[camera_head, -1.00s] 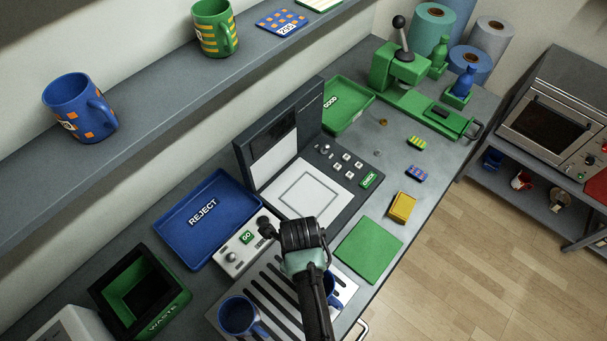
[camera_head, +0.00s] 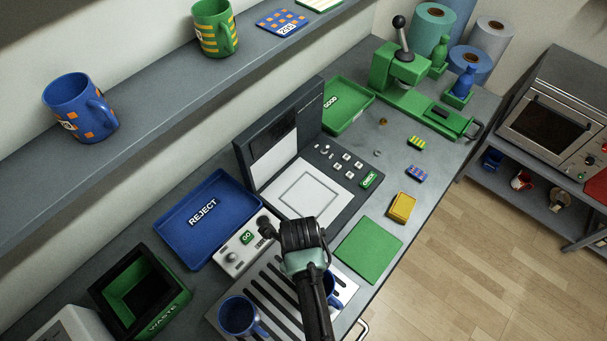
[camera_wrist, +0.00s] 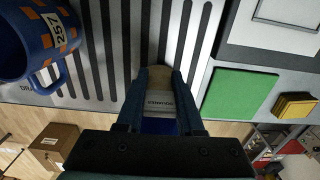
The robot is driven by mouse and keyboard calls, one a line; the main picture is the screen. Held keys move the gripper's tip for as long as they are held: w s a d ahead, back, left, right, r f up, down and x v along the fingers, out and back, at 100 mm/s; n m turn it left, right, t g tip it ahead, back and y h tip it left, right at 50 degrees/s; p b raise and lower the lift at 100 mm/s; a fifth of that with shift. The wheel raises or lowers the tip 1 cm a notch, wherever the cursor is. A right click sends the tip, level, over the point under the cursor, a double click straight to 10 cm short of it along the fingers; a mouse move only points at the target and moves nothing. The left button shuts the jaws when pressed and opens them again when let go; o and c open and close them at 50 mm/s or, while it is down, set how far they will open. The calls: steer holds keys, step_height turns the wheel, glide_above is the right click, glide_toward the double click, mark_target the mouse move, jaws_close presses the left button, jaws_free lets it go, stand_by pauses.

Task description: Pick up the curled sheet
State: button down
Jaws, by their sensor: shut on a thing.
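My gripper (camera_wrist: 160,78) is over the slotted drain board; in the head view my wrist (camera_head: 302,240) covers its fingers. In the wrist view a pale piece with dark lettering, which looks like the curled sheet (camera_wrist: 160,102), sits between the close-set fingers. The gripper is shut on it. A blue patch (camera_wrist: 158,126) shows just below the pale piece. A blue mug (camera_head: 330,282) is partly hidden beside my arm in the head view. The sheet's full shape is hidden, and I cannot tell whether it touches the mug.
Another blue mug (camera_head: 239,315) with orange squares and a 257 tag stands left on the drain board (camera_head: 270,290). A green mat (camera_head: 367,250) and yellow block (camera_head: 402,207) lie right. A REJECT tray (camera_head: 207,215) and WASTE bin (camera_head: 145,290) are left.

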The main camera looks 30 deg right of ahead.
step_height(320, 180, up, 10)
steer(key=shift+b, duration=0.75)
step_height(320, 180, up, 4)
steer(key=p, duration=0.5)
steer(key=shift+r+p, duration=0.25)
steer(key=shift+p, duration=0.1)
steer(key=shift+a, duration=0.1)
stand_by(0.6)
